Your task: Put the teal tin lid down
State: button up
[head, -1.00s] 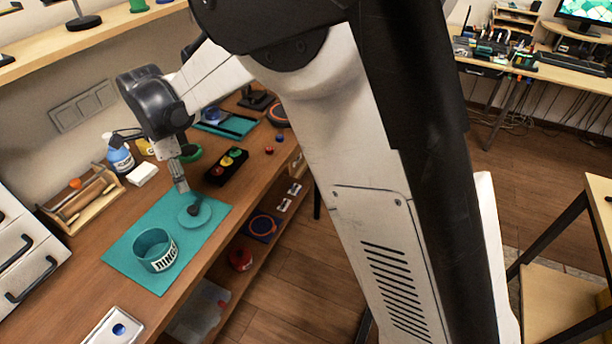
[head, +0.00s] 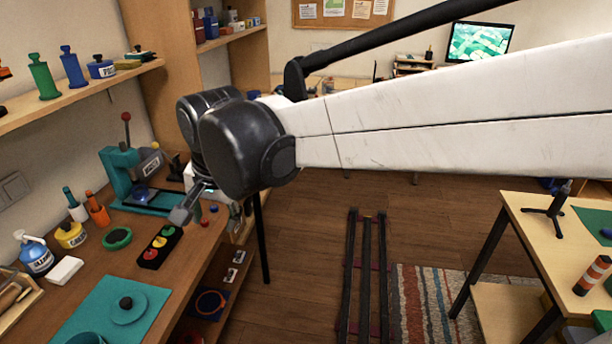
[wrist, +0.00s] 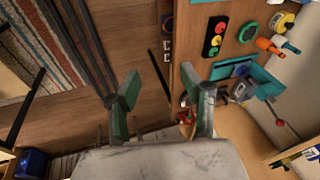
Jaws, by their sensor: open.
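The teal tin lid (head: 129,308) with its dark knob lies flat on the teal mat (head: 152,293) on the wooden workbench, in the head view. The teal tin (head: 86,339) shows only its top edge at the bottom of the head view, beside the lid. My gripper (head: 190,207) is away from the lid, higher and further along the bench, near its front edge. In the wrist view my gripper (wrist: 165,90) has its two green-tinted fingers wide apart with nothing between them. The lid is not in the wrist view.
A black tray with red, yellow and green pieces (head: 160,247) lies beyond the mat. A teal press (head: 125,175) stands at the far end of the bench. Floor rails (head: 366,270) run to the right. A side table (head: 540,215) stands at the right.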

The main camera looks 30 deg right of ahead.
jog(key=s+d+f+n+t+h, duration=0.1)
jog(key=s+d+n, duration=0.5)
jog(key=s+d, duration=0.6)
jog(key=shift+s+f+n+t, duration=0.3)
jog(key=shift+s+f+t, duration=0.4)
jog(key=shift+t, duration=0.5)
notch_tip(320, 180, down, 3)
jog(key=b, duration=0.2)
jog(key=shift+r+b, duration=0.2)
jog(key=shift+b, duration=0.1)
